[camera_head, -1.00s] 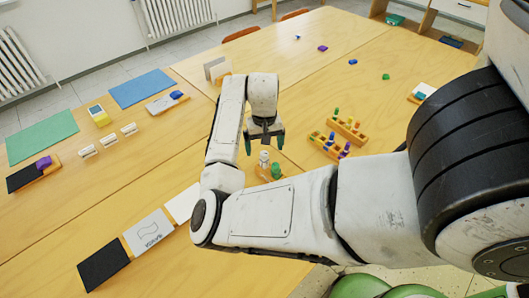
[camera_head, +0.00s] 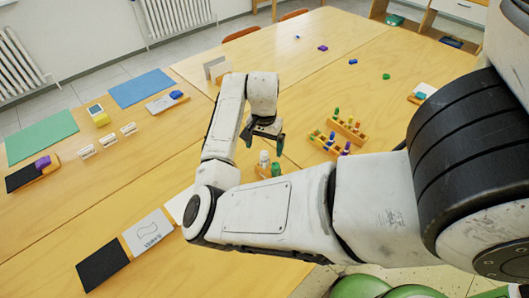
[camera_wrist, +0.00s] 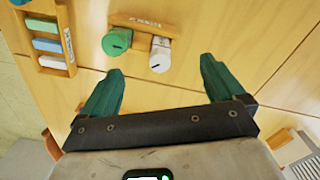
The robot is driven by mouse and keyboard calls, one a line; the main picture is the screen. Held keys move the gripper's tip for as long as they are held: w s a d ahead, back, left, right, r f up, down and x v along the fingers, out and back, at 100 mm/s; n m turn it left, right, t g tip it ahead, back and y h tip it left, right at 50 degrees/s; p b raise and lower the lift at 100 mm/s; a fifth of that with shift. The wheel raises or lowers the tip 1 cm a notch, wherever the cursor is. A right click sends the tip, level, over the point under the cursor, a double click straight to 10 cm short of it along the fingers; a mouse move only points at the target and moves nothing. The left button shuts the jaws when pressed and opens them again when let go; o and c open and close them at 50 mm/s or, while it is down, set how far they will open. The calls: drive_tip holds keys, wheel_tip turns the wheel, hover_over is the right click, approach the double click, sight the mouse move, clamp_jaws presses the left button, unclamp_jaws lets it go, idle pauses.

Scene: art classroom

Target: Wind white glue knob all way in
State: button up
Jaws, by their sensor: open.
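The white glue knob (camera_wrist: 159,54) is seen nearly end-on in the wrist view, with a small dark mark on its face. It stands in a wooden holder (camera_wrist: 147,22) beside a green knob (camera_wrist: 117,41). In the head view the white glue (camera_head: 264,157) stands upright with the green one (camera_head: 277,170) close to its right. My gripper (camera_wrist: 161,66) is open and empty, its green fingers spread to either side of the white knob's line and apart from it. In the head view my gripper (camera_head: 264,142) hangs just above the white glue.
A wooden rack with blue, white and green pieces (camera_wrist: 48,45) lies left in the wrist view. Wooden peg racks (camera_head: 329,143) stand right of the glue in the head view. A drawing card (camera_head: 148,232) and black pad (camera_head: 103,264) lie front left.

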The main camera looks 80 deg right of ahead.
drive_tip(key=shift+f+b, duration=0.55)
drive_tip(key=shift+f, duration=0.6)
idle(0.4)
drive_tip(key=shift+c, duration=0.4)
drive_tip(key=c, duration=1.4)
drive_tip(key=shift+c, duration=0.2)
drive_tip(key=shift+r+n+p, duration=0.1)
drive_tip(key=shift+n+p, duration=2.8)
drive_tip(key=shift+n, duration=0.1)
drive_tip(key=shift+n+p, duration=1.9)
drive_tip(key=shift+n, duration=0.9)
drive_tip(key=o, duration=1.5)
